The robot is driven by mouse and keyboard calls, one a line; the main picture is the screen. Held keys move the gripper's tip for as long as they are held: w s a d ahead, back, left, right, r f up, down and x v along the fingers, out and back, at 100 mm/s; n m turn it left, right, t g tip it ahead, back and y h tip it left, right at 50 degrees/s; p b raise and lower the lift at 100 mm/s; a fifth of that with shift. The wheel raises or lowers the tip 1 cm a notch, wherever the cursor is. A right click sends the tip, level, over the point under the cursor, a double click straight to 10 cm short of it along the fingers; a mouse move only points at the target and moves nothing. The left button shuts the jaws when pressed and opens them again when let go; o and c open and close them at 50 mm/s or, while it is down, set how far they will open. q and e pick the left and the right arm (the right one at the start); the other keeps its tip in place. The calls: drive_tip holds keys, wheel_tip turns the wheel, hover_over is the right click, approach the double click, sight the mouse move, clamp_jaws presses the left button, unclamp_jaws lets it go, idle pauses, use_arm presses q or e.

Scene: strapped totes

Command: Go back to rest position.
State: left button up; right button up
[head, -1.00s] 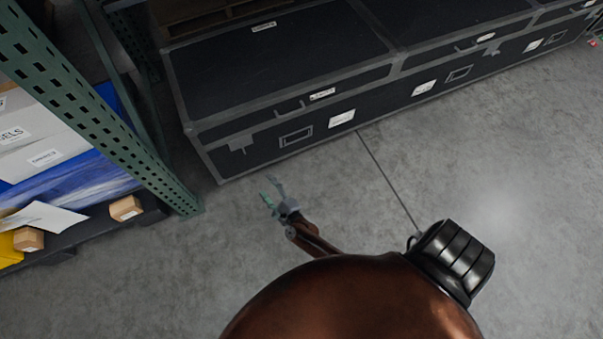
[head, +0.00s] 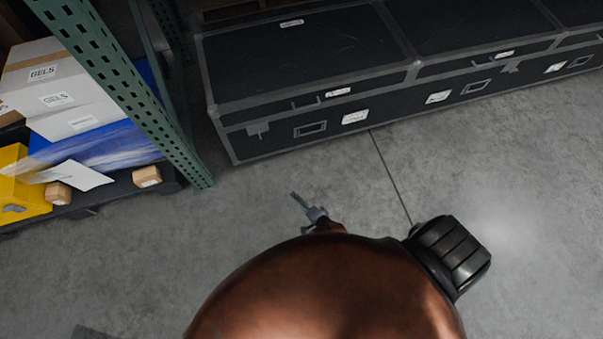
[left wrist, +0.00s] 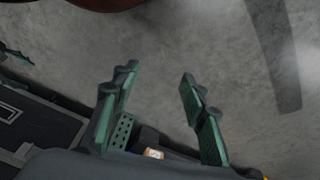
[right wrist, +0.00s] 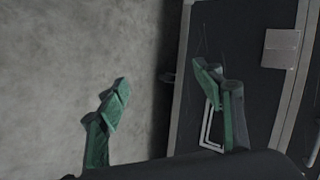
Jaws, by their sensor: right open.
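My left gripper (left wrist: 158,98) is open and empty in its wrist view, with bare floor beyond its green fingers. It does not show in the head view. My right gripper (right wrist: 165,95) is open and empty in its wrist view, with floor on the left and the side of a black case on the right. What looks like the right gripper (head: 304,204) also shows small in the head view, above the floor and in front of the case. Its arm is mostly hidden behind my copper-coloured body.
Long black cases (head: 300,75) with grey edges stand across the back. A green rack post (head: 130,95) rises at the left. Beside it are white boxes (head: 75,120), a yellow bin (head: 20,190) and wooden blocks (head: 147,176). The grey floor (head: 520,190) is clear at the right.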

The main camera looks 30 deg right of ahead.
drive_tip(key=shift+s+f, duration=0.1)
drive_tip(key=shift+s, duration=0.1)
idle(0.5)
